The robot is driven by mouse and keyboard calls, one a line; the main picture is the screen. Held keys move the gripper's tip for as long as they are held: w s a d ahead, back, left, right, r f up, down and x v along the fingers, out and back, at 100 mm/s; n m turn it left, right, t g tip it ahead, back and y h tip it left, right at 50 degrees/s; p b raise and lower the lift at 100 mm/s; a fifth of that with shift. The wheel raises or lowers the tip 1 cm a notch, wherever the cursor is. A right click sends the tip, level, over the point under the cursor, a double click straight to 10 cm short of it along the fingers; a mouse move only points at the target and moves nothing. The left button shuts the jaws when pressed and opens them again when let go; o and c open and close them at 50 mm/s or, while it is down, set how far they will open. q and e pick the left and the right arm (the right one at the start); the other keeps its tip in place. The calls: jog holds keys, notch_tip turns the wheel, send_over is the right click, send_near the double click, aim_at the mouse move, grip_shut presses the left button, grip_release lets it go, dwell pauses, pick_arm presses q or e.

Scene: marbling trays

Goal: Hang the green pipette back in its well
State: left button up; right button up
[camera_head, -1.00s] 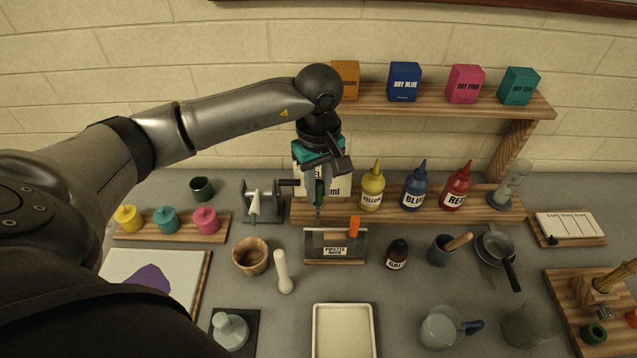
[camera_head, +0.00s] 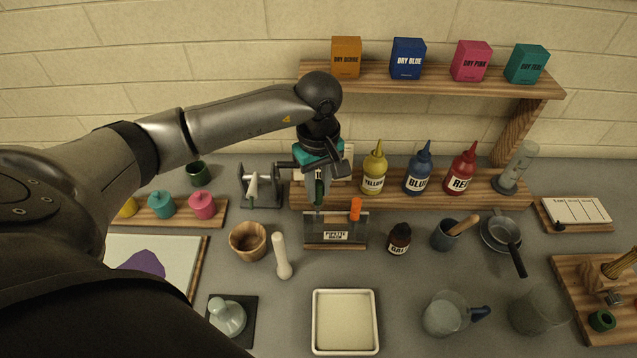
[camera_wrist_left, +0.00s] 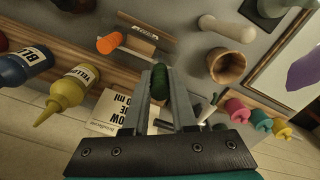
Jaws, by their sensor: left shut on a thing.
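My left gripper (camera_head: 319,190) is shut on the green pipette (camera_head: 319,190), seen from the head as a dark green bulb between the fingers. In the left wrist view the green bulb (camera_wrist_left: 160,82) sits between the two fingertips (camera_wrist_left: 160,85). The pipette hangs upright above the left part of the pipette rack (camera_head: 335,230), a clear-fronted stand with a wooden base. Its lower tip is close to the rack's top edge; I cannot tell whether it is in a well. An orange pipette (camera_head: 355,209) stands in the rack's right side. My right gripper is not in view.
Yellow (camera_head: 374,170), blue (camera_head: 418,170) and red (camera_head: 461,170) bottles stand on a wooden step behind the rack. A wooden bowl (camera_head: 248,242) and a pestle (camera_head: 281,257) are to its left, a dark bottle (camera_head: 399,239) to its right. A cream tray (camera_head: 345,349) lies in front.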

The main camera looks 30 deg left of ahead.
aim_at(318, 203)
pick_arm(q)
jog(key=shift+f+b, duration=0.45)
jog(key=shift+f, duration=0.45)
jog(key=shift+f+b, duration=1.7)
jog(key=shift+b, duration=0.05)
jog(key=o, duration=0.8)
jog(key=shift+c, duration=0.2)
jog(key=shift+r, duration=0.1)
notch_tip(318, 203, up, 14)
jog(key=shift+f, duration=0.1)
jog(key=shift+r, duration=0.65)
